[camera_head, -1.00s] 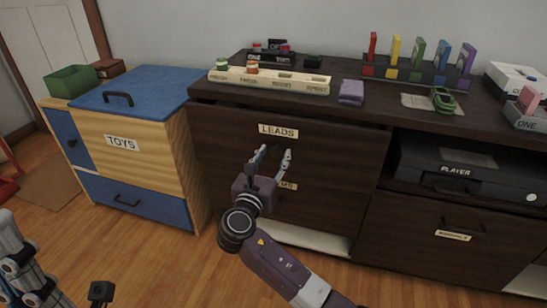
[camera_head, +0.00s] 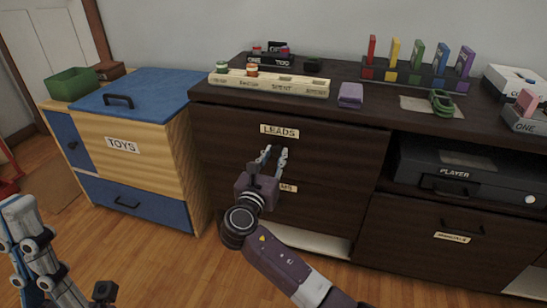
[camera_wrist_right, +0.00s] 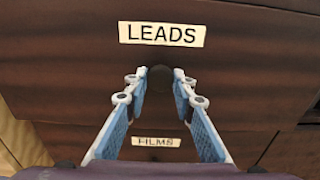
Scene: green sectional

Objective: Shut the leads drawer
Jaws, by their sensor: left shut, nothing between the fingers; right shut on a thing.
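The leads drawer (camera_head: 335,145) is a dark wood front with a LEADS label (camera_head: 279,131). It seems to stand out a little from the cabinet, above the front with the FILMS label (camera_wrist_right: 162,142). My right gripper (camera_head: 271,154) is at the drawer front, below the LEADS label. In the right wrist view its blue fingers close on a small dark knob (camera_wrist_right: 159,76) on that front. The fingers hide most of the knob in the head view. My left gripper (camera_head: 38,250) is low at the left, shut and empty, away from the drawer.
A wooden toy chest (camera_head: 155,160) with a blue lid stands left of the cabinet. The cabinet top (camera_head: 215,98) carries a labelled pale rack (camera_head: 270,82), a purple block (camera_head: 350,95) and upright coloured cases (camera_head: 417,55). A black player (camera_head: 455,175) sits on the shelf at right.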

